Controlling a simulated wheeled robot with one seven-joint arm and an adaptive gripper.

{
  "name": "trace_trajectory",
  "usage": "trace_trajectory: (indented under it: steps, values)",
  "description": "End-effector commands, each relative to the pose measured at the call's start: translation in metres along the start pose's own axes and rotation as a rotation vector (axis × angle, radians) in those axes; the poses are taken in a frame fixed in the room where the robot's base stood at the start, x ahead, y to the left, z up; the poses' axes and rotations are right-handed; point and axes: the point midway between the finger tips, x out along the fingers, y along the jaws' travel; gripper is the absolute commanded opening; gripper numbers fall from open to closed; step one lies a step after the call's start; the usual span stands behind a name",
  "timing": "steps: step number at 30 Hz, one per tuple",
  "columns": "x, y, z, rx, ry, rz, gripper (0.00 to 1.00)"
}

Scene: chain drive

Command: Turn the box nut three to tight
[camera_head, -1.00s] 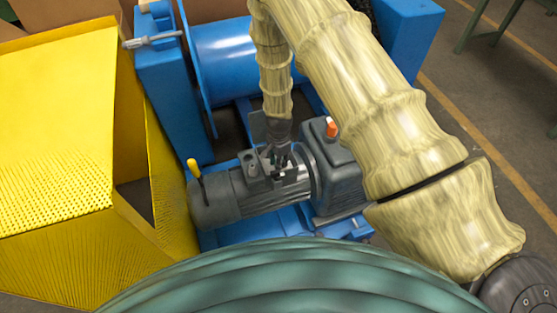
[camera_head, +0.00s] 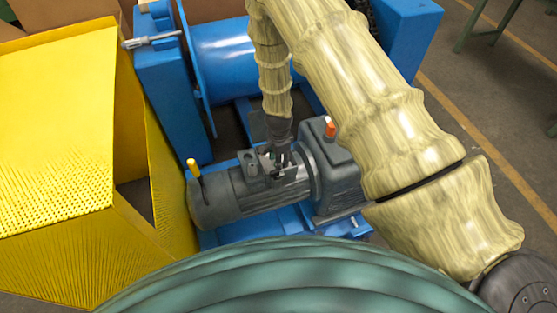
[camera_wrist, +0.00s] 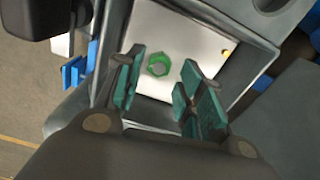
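A green hex nut (camera_wrist: 158,65) sits on a pale plate (camera_wrist: 190,50) inside the open terminal box on top of the grey motor (camera_head: 245,192). My gripper (camera_wrist: 158,85) is open in the wrist view, with a green-padded finger to the left of the nut and another to the right. The fingers are apart from the nut. In the head view my gripper (camera_head: 281,163) points down over the motor's box, and the nut cannot be made out there.
A grey gearbox with an orange plug (camera_head: 331,130) stands right of the motor. A yellow-handled item (camera_head: 194,168) stands on the motor's left end. A yellow guard (camera_head: 60,120) is at the left, and a blue frame (camera_head: 172,90) stands behind.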

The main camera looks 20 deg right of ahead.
Motion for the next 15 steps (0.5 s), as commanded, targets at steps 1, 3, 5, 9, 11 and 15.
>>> trace_trajectory:
  steps: [1,3,5,9,11,15]
  values:
    - [0.001,0.001,0.001,-0.001,-0.001,0.002,0.43]
    - [0.002,0.002,0.001,-0.001,-0.002,0.003,0.43]
    - [0.002,0.002,0.002,-0.001,-0.002,0.004,0.43]
    - [0.001,0.003,0.002,-0.002,-0.003,0.005,0.43]
    - [-0.001,0.003,0.002,-0.002,-0.003,0.005,0.43]
    - [-0.013,0.002,0.002,-0.002,-0.002,0.004,0.43]
